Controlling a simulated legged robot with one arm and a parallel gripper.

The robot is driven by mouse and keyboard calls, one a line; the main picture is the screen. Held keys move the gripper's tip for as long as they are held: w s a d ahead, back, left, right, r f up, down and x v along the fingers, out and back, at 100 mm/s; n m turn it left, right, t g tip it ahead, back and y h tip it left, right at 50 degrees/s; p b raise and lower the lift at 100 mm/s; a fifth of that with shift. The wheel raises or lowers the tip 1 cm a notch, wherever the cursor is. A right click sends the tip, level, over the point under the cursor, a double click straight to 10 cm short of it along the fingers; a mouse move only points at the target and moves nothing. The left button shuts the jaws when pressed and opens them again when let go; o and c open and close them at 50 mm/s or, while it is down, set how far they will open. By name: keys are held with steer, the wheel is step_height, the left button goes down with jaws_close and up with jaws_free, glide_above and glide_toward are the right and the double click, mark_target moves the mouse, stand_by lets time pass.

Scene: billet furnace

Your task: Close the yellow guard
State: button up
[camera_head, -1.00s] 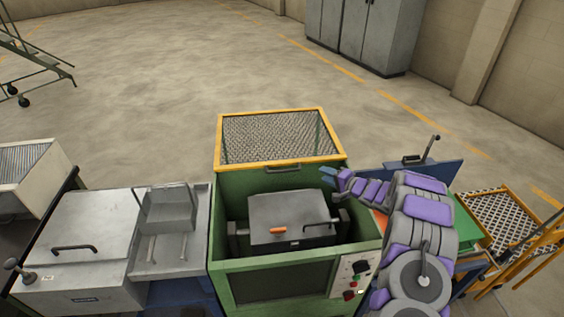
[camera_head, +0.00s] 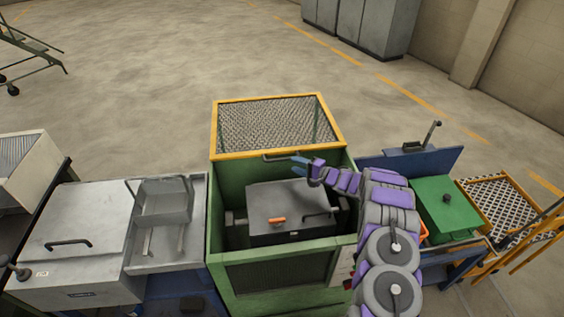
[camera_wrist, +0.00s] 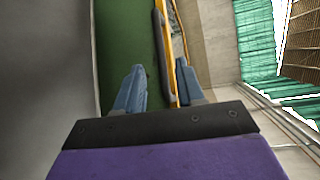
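The yellow guard (camera_head: 270,125) is a yellow-framed mesh panel, raised open at the back of the green machine (camera_head: 225,215). A dark handle (camera_head: 280,157) sits on its lower front edge. My gripper (camera_head: 298,163) reaches in from the right, just beside that handle in the head view. In the wrist view my gripper (camera_wrist: 157,82) has its two blue-grey fingers apart, with the yellow guard edge (camera_wrist: 172,50) and handle (camera_wrist: 160,40) ahead of and between them. I cannot tell whether they touch it.
Inside the machine is a grey box (camera_head: 285,205) with an orange handle. A grey bench (camera_head: 80,235) and tray (camera_head: 165,205) stand on the left. A green box (camera_head: 445,205) on a blue bench stands on the right.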

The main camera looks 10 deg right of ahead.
mark_target(282, 160)
steer(key=shift+b+x, duration=0.55)
steer(key=shift+x, duration=3.4)
steer(key=shift+c, duration=0.4)
jaws_close()
steer(key=shift+f, duration=0.1)
